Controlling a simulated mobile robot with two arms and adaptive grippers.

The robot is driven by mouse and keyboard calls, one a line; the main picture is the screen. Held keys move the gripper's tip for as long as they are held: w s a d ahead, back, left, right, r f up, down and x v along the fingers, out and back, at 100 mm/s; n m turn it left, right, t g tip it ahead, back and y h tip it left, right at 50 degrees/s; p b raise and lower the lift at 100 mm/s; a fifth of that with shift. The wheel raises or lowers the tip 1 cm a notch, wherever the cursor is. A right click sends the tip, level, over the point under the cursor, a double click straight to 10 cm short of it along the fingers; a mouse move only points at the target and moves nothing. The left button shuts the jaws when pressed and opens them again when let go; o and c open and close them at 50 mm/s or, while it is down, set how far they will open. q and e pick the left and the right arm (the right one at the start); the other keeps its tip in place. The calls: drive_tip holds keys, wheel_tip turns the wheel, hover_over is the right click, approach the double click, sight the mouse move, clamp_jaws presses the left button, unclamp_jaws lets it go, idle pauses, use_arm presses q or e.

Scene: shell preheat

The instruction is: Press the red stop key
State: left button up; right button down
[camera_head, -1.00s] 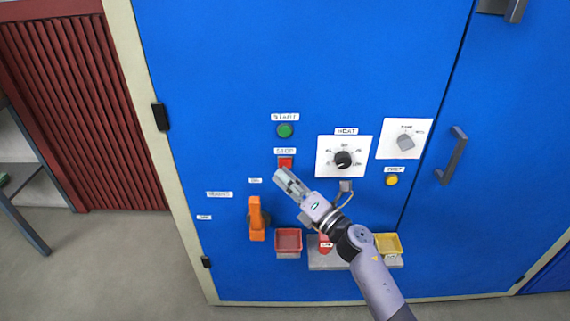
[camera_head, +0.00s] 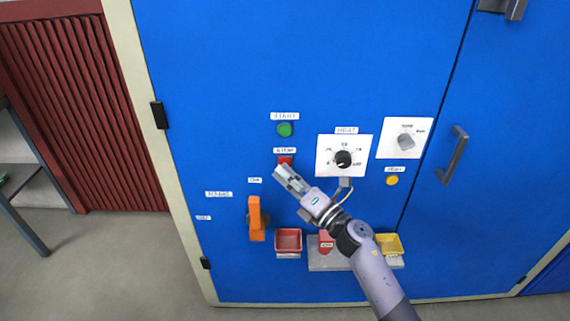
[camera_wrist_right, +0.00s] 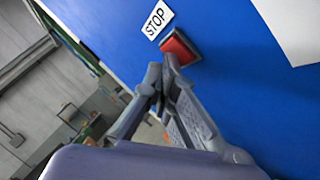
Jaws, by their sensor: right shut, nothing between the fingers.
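The red stop key (camera_head: 286,160) sits on the blue cabinet front under a white STOP label (camera_head: 284,150). My right gripper (camera_head: 277,171) is shut and empty, its tips just below the key in the head view, covering its lower part. In the right wrist view the key (camera_wrist_right: 180,48) stands out from the blue panel beside the STOP label (camera_wrist_right: 157,20). The gripper tips (camera_wrist_right: 164,72) overlap the key's lower edge there; I cannot tell whether they touch it. My left gripper is not in view.
A green start button (camera_head: 285,130) is above the stop key. The black heat dial (camera_head: 343,159) is to its right, with a grey selector (camera_head: 405,142) beyond. An orange handle (camera_head: 256,218), a red tray (camera_head: 288,240) and a yellow tray (camera_head: 388,244) are lower down.

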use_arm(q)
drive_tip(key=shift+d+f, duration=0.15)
use_arm(e)
drive_tip(key=shift+w, duration=0.2)
drive_tip(key=shift+s, duration=0.1)
idle(0.3)
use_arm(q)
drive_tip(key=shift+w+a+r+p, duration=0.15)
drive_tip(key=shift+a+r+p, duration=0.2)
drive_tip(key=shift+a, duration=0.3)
use_arm(e)
drive_tip(key=shift+s, duration=0.75)
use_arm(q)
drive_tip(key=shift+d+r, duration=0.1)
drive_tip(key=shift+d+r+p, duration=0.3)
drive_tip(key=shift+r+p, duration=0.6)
use_arm(e)
drive_tip(key=s, duration=0.5)
